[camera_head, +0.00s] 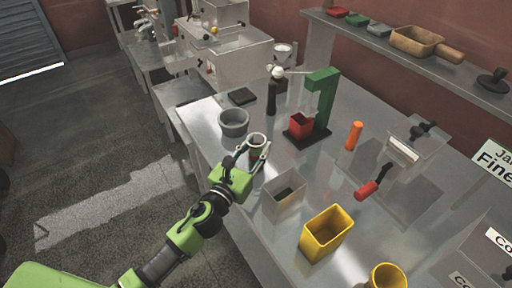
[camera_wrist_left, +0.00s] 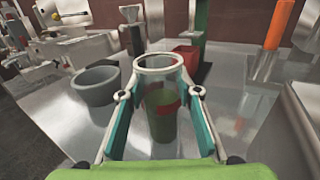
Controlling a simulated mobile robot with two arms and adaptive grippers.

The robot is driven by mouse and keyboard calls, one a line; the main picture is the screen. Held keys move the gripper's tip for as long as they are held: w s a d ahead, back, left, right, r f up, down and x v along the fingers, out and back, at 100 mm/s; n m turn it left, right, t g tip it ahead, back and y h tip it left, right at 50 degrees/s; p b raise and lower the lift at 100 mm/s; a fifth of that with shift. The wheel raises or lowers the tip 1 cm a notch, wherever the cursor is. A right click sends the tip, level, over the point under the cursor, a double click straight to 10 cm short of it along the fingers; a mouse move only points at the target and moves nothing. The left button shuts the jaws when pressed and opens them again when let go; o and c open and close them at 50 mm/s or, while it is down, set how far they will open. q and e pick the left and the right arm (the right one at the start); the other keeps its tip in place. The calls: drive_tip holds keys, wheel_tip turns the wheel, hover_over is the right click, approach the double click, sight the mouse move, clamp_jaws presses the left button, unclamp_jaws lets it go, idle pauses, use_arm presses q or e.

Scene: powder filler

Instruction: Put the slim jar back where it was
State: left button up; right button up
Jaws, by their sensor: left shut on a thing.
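The slim jar (camera_wrist_left: 160,98) is a clear glass cylinder with an open top, and green and red show in its lower part. My left gripper (camera_head: 256,152) is shut on the jar, with one finger on each side of it. The jar also shows in the head view (camera_head: 257,140), upright near the table's left edge. In the left wrist view the gripper (camera_wrist_left: 158,95) has the jar between its two teal-padded fingers. I cannot tell whether the jar's base touches the table. My right gripper is not in view.
A grey bowl (camera_head: 233,122) stands just behind the jar, and a square clear container (camera_head: 283,190) in front. A green stand with a red cup (camera_head: 301,125) is behind to the right. A yellow bin (camera_head: 326,232), orange cylinder (camera_head: 354,135) and red-handled tool (camera_head: 368,189) are further right.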

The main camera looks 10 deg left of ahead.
use_arm(q)
drive_tip(key=o, duration=1.2)
drive_tip(key=shift+f, duration=0.1)
drive_tip(key=shift+s, duration=0.25)
drive_tip(key=b+v, duration=0.3)
drive_tip(key=v, duration=0.7)
drive_tip(key=shift+s+a, duration=0.15)
drive_tip(key=shift+s, duration=0.05)
drive_tip(key=shift+s+a, duration=0.1)
drive_tip(key=shift+s, duration=0.4)
